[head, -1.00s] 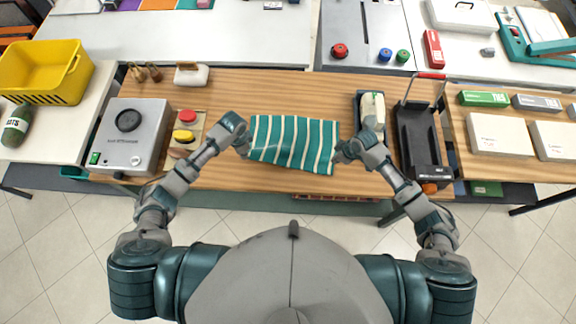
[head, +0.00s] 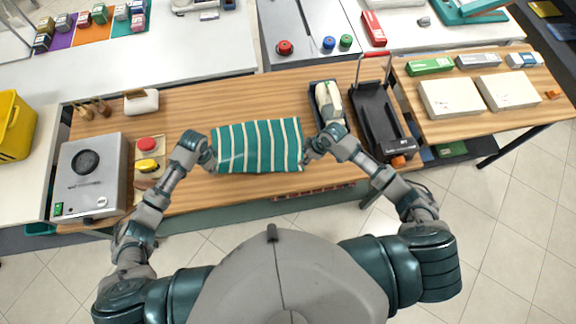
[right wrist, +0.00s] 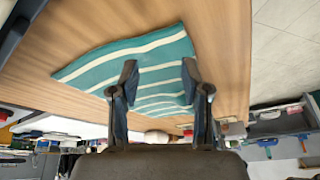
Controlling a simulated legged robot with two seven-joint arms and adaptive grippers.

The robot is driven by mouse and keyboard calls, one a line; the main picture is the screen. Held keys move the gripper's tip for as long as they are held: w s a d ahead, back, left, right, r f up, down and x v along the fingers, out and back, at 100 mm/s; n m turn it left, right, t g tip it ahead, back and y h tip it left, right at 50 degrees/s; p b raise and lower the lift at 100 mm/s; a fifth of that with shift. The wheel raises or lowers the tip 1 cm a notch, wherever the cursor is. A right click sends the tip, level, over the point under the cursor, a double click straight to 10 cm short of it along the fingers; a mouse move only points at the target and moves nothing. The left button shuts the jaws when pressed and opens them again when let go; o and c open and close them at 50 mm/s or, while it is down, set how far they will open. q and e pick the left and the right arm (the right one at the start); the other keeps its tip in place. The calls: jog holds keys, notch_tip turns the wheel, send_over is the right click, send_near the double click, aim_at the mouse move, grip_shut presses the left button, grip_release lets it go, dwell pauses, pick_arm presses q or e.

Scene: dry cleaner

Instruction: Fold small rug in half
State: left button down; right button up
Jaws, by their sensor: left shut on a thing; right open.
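The small rug (head: 260,145), teal with cream stripes, lies on the wooden table in front of me. It also shows in the right wrist view (right wrist: 150,62). My left gripper (head: 210,160) is at the rug's left edge and shut on it; its fingertips are hard to make out in the head view. My right gripper (head: 309,153) is at the rug's right edge. In the right wrist view my right gripper (right wrist: 160,82) is open, its two fingers apart with the rug between and beyond them. I cannot tell whether they touch it.
On the wooden table (head: 250,92), a grey machine (head: 88,175) and a button panel (head: 148,160) stand left. A dark tray (head: 342,127) with a pale object and a black device (head: 383,122) stand right. The table behind the rug is mostly clear.

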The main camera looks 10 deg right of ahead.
aim_at(299, 167)
jog(key=s+d+r+t+y, duration=0.2)
jog(key=s+d+r+y, duration=0.1)
jog(key=s+d, duration=0.2)
jog(key=x, duration=0.9)
jog(key=shift+w+a+f, duration=0.15)
jog(key=shift+w+f, duration=0.15)
jog(key=shift+a+f, duration=0.1)
jog(key=shift+f, duration=0.05)
jog(key=shift+s+f, duration=0.1)
jog(key=shift+f, duration=0.05)
grip_shut()
jog(key=shift+r, duration=2.65)
